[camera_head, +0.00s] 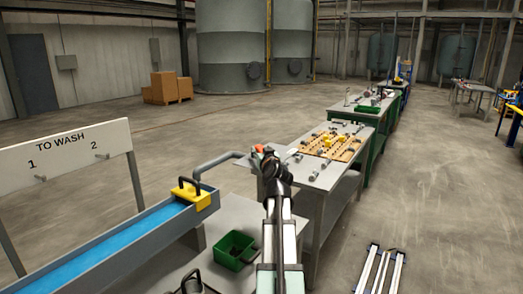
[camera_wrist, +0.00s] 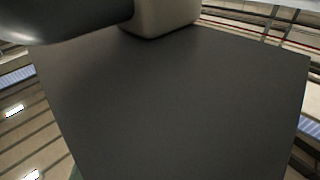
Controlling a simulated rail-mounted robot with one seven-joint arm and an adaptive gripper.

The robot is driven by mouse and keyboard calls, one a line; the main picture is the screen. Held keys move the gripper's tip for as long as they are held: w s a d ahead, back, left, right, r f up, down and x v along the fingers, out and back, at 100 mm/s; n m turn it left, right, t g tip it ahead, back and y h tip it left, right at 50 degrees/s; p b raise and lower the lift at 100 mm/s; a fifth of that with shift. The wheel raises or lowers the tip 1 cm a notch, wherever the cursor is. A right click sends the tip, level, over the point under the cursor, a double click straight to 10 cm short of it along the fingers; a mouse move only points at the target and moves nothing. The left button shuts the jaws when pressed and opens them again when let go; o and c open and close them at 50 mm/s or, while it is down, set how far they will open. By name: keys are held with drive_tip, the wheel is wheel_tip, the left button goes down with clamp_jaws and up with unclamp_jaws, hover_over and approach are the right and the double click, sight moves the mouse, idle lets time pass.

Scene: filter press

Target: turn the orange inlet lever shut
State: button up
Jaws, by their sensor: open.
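A small orange-red piece (camera_head: 259,148), which looks like the orange lever, shows just behind the end of my arm in the head view. A grey pipe (camera_head: 217,160) runs toward it from the left. My gripper (camera_head: 271,164) is a small dark shape at the far end of my raised arm, close in the picture to the orange piece. It is open, but its fingers are hard to make out. I cannot tell whether it touches the lever, or the lever's angle. The wrist view shows a large dark flat surface (camera_wrist: 175,105) and no lever.
A blue-lined trough (camera_head: 110,245) with a yellow handled block (camera_head: 191,194) stands at left, below a "TO WASH" board (camera_head: 70,155). A green bin (camera_head: 235,250) sits on a grey table. A bench with a yellow pegged board (camera_head: 330,144) is at right.

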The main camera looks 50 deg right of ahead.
drive_tip(key=shift+w+d, duration=0.35)
drive_tip(key=shift+w, duration=0.05)
clamp_jaws()
